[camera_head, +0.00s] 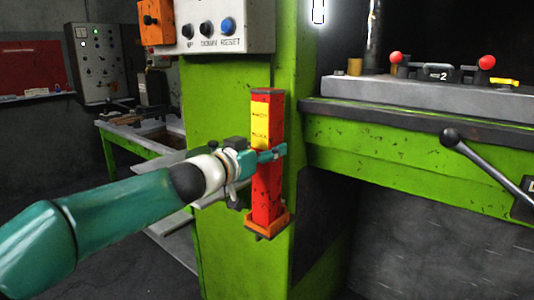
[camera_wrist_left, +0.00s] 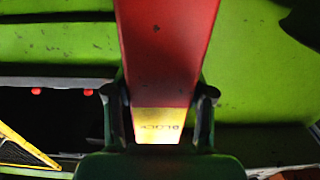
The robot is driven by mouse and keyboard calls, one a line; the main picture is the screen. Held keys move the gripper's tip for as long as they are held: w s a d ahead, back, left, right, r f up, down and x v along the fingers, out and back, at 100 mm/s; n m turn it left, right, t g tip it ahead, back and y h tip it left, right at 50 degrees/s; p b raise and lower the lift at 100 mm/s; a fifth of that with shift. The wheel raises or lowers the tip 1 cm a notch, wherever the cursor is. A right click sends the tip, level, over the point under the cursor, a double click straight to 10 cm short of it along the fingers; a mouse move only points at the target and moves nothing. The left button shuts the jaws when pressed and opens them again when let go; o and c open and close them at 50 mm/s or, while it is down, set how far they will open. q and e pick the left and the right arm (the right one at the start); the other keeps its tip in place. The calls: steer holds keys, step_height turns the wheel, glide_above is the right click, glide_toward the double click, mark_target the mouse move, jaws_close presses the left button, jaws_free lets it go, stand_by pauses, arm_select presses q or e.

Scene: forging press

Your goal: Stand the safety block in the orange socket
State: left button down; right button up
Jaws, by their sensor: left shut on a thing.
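The safety block (camera_head: 265,190) is a tall red bar with a yellow label. It stands upright in front of the green press column. Its lower end meets the orange socket (camera_head: 281,220), a small bracket on the column, and looks seated in it; the socket's inside is hidden. My left gripper (camera_head: 266,154) is shut on the block around its middle, one finger on each side. In the left wrist view the block (camera_wrist_left: 168,50) runs between the two fingers (camera_wrist_left: 160,105), its yellow label close to the palm. My right gripper is not in view.
The press bed (camera_head: 420,140) with a grey plate and a red-knobbed two-hand control (camera_head: 440,72) lies to the right. A lever (camera_head: 485,160) sticks out in front. A button box (camera_head: 225,25) hangs above the block. A workbench (camera_head: 145,140) stands behind at left.

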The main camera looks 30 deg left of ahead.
arm_select(q)
steer(key=shift+c, duration=2)
jaws_free()
steer(key=shift+f, duration=0.3)
steer(key=shift+r, duration=0.1)
steer(key=s+b, duration=0.1)
steer(key=s, duration=1.1)
steer(key=shift+a, duration=0.4)
